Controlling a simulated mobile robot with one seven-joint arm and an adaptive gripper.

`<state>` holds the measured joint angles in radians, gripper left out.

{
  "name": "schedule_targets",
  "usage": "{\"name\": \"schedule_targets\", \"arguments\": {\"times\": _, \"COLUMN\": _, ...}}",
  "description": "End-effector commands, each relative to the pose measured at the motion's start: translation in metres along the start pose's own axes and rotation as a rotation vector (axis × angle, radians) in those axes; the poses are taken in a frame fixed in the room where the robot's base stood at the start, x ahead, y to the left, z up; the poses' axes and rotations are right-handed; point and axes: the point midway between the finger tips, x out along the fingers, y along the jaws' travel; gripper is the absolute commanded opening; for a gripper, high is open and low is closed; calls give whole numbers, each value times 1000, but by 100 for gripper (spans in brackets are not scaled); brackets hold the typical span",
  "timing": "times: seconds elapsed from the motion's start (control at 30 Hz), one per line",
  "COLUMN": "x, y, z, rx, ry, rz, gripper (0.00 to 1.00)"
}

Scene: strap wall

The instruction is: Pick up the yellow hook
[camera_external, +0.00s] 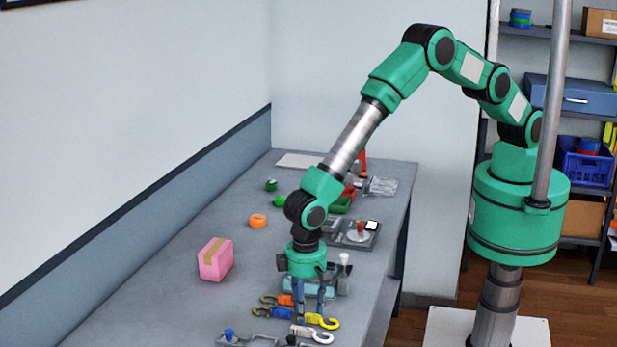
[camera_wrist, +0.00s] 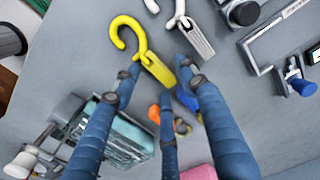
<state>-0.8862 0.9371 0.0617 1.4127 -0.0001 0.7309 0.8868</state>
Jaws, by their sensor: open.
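The yellow hook (camera_wrist: 155,66) lies on the table in the wrist view, with its curved end at upper left and its block end toward my fingers. In the external view the yellow hook (camera_external: 329,322) shows just right of my fingertips. My gripper (camera_external: 309,312) points down over the hooks, and its blue fingers are spread apart and empty. In the wrist view my gripper (camera_wrist: 160,76) has fingertips on either side of the yellow block end, with a third finger below it. I cannot tell whether any finger touches it.
A white hook (camera_wrist: 197,40) lies close right of the yellow one. Orange (camera_external: 284,299) and blue (camera_external: 283,314) hooks lie beside my fingers. A teal-topped fixture (camera_wrist: 120,140) stands close by. A pink box (camera_external: 215,260) sits farther left on the table.

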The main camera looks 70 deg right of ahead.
Motion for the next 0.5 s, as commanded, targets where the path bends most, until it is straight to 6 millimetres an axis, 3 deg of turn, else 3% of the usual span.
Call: {"name": "schedule_targets", "arguments": {"times": 0.5, "x": 0, "y": 0, "z": 0, "rx": 0, "ry": 0, "rz": -1, "gripper": 43}}
